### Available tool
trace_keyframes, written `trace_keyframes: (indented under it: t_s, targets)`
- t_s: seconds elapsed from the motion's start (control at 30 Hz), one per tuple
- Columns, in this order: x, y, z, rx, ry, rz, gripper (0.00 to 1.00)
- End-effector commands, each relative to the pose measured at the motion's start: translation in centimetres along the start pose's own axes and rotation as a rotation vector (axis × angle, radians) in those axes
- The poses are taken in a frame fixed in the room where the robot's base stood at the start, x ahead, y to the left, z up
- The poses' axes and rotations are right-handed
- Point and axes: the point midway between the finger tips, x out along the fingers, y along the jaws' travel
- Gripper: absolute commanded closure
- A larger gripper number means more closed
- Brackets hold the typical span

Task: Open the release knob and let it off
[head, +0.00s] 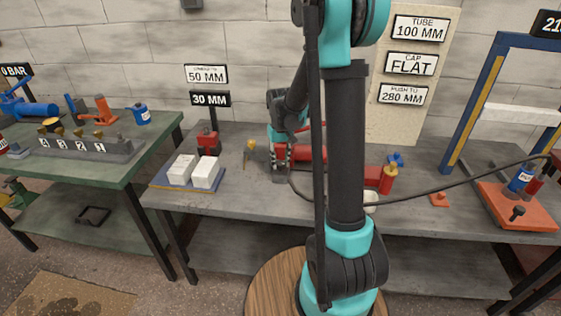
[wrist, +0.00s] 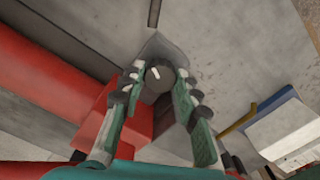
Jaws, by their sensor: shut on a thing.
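The release knob (wrist: 158,84) is a dark grey round knob with a short white mark on its face. In the wrist view it sits between the fingertips of my gripper (wrist: 161,70), which is shut on it. It is beside a red block (wrist: 140,122) at the end of a long red cylinder (wrist: 45,65). In the head view my gripper (head: 280,166) is down at the left end of the red cylinder (head: 318,156) on the grey bench. My arm hides part of the cylinder, and the knob cannot be made out there.
Two white blocks (head: 193,172) lie on a blue-edged tray left of my gripper, near a red jack (head: 208,142). A yellow hooked piece (head: 248,152) stands close by. A dark hose (head: 440,187) crosses the bench to a press frame (head: 484,85) at right.

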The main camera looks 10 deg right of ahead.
Motion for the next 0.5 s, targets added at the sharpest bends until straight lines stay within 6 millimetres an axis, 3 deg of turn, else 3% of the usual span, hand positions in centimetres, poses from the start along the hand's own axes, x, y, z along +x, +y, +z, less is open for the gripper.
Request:
trace_keyframes:
  t_s: [0.5]
  targets:
    - [-0.02, 0.01, -0.04, -0.238, 0.001, 0.0, 0.97]
